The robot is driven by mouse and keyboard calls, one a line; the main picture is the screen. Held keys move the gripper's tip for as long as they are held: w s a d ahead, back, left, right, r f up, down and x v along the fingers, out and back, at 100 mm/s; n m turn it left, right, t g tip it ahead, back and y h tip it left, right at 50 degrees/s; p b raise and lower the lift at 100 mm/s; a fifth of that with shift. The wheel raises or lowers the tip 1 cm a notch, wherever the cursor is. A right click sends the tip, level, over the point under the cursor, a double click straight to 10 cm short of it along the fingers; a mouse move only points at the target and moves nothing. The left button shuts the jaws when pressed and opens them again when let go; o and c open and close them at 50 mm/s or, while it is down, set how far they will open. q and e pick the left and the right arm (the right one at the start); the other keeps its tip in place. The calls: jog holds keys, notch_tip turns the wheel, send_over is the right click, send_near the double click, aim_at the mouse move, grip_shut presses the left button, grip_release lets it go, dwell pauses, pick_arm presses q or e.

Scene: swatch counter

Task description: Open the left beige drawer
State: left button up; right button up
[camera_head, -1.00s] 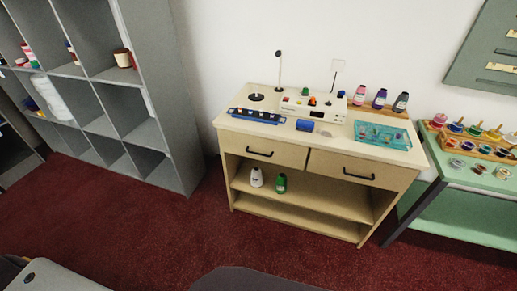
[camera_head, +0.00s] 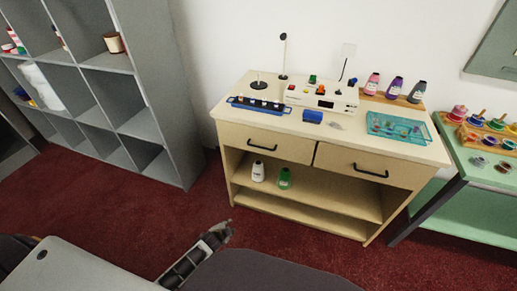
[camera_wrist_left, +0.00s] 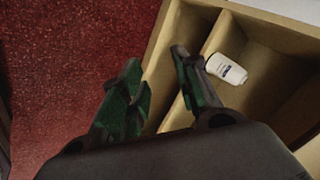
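The left beige drawer (camera_head: 285,146) is shut, flush in the front of the beige cabinet, with a dark bar handle (camera_head: 262,147). My left gripper (camera_head: 224,232) is low in the head view, in front of the cabinet and apart from the drawer and its handle. In the left wrist view its two fingers (camera_wrist_left: 157,60) are spread with nothing between them. That view looks down on the cabinet's open shelves (camera_wrist_left: 272,58); I cannot make out the drawer handle there. My right gripper is not in view.
The right drawer (camera_head: 342,167) is also shut. A white bottle (camera_head: 258,172) and a green bottle (camera_head: 284,179) stand on the shelf below. A grey shelf unit (camera_head: 165,110) stands left, a green table (camera_head: 470,205) right. Red floor (camera_head: 110,205) in front is clear.

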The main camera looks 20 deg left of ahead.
pick_arm(q)
jog(key=w+d+r+m+t+b, duration=0.35)
jog(key=w+r, duration=0.75)
jog(key=r, duration=0.5)
jog(key=w+d+r+m+t+b, duration=0.1)
jog(key=r+m+t, duration=0.1)
jog(key=r, duration=0.6)
jog(key=w+d+r+m+t+h+b, duration=0.1)
jog(key=w+d+r+m+b, duration=0.1)
jog(key=r, duration=0.7)
jog(key=shift+t, duration=0.35)
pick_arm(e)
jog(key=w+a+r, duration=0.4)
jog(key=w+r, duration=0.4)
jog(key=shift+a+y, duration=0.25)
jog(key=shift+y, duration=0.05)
pick_arm(q)
jog(key=shift+w, duration=0.15)
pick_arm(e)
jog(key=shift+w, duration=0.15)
pick_arm(q)
jog(key=shift+b+x, duration=1.45)
jog(key=shift+x, duration=5.3)
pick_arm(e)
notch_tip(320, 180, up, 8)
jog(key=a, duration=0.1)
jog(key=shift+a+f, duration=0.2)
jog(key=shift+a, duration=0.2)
pick_arm(q)
jog(key=shift+c, duration=0.5)
